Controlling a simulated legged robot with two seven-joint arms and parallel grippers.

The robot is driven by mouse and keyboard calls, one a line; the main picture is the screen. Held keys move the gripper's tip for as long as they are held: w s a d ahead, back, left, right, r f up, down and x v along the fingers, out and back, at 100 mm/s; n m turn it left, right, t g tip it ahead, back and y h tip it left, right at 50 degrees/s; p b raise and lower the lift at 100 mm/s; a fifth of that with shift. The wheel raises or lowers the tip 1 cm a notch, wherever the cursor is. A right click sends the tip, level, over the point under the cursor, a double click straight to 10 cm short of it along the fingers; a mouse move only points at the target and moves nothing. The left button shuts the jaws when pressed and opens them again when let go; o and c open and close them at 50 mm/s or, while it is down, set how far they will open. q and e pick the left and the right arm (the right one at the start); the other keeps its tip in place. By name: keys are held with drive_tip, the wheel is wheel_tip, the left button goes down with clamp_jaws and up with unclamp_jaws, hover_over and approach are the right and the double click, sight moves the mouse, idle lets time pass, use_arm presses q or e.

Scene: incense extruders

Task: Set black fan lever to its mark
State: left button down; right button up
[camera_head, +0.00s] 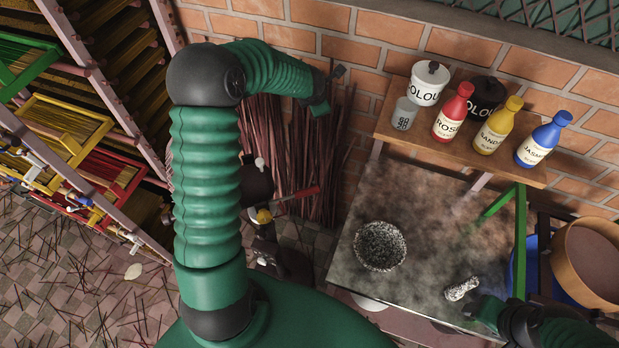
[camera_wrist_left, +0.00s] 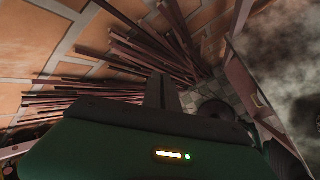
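I cannot pick out a black fan lever with certainty, and no mark for it is legible. A dark machine (camera_head: 257,182) with a red-handled bar (camera_head: 296,196) stands partly behind my left arm. My left gripper (camera_head: 337,74) is raised in front of the brick wall, left of the shelf and well away from the machine. In the left wrist view its fingers (camera_wrist_left: 163,92) appear together, with nothing seen between them. My right gripper (camera_head: 478,311) is at the lower right by the speckled pestle (camera_head: 461,289); its fingers are too unclear to judge.
A stone bowl (camera_head: 380,246) sits on the smoky worktable (camera_head: 345,262). Above it, a wooden shelf (camera_head: 398,136) holds several bottles and jars. Incense bundles (camera_head: 318,170) lean on the wall. Racks with coloured trays (camera_head: 62,125) stand left; sticks litter the tiled floor.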

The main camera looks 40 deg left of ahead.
use_arm(q)
drive_tip(key=w+m+t+h, duration=0.1)
drive_tip(key=w+m+t, duration=0.25)
drive_tip(key=w, duration=0.35)
drive_tip(key=d+f+m+g+h+b, duration=0.25)
drive_tip(key=d+m+h, duration=0.25)
drive_tip(key=m, duration=0.3)
drive_tip(key=s+a+f+m+g, duration=0.1)
drive_tip(key=s+f+m+g, duration=0.3)
drive_tip(key=s, duration=0.4)
drive_tip(key=s+a+f+m+g, duration=0.1)
drive_tip(key=s+f+m+g, duration=0.3)
drive_tip(key=s, duration=0.4)
drive_tip(key=s+d+f+n+g+p, duration=0.1)
drive_tip(key=s+d+f+p, duration=0.2)
drive_tip(key=f, duration=0.5)
drive_tip(key=shift+d+p, duration=0.75)
drive_tip(key=shift+d, duration=0.3)
use_arm(e)
drive_tip(key=shift+w+r, duration=0.1)
drive_tip(key=shift+r, duration=0.6)
